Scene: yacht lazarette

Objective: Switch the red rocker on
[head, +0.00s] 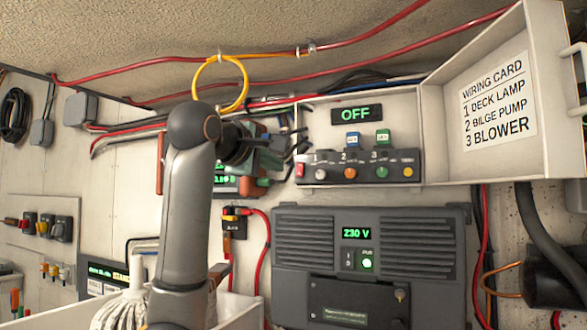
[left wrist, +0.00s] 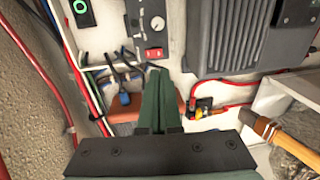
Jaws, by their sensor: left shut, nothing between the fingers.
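The red rocker (head: 300,170) is at the left end of the row of controls on the switch panel (head: 330,182). The display (head: 356,114) above the row reads OFF. In the left wrist view the rocker (left wrist: 153,53) shows just beyond my fingertips, beside a round knob (left wrist: 158,24). My left gripper (head: 275,158) is left of the rocker in the head view, its green fingers shut and empty. In the left wrist view the fingertips (left wrist: 157,72) point toward the rocker; I cannot tell whether they touch it. My right gripper is not in view.
A grey finned unit (head: 370,288) reading 230 V is below the panel. An open lid with a wiring card (head: 497,100) stands at its right. A yellow cable loop (head: 222,62) and red cables run above my left arm. An orange handle (left wrist: 262,128) lies at the wrist view's right.

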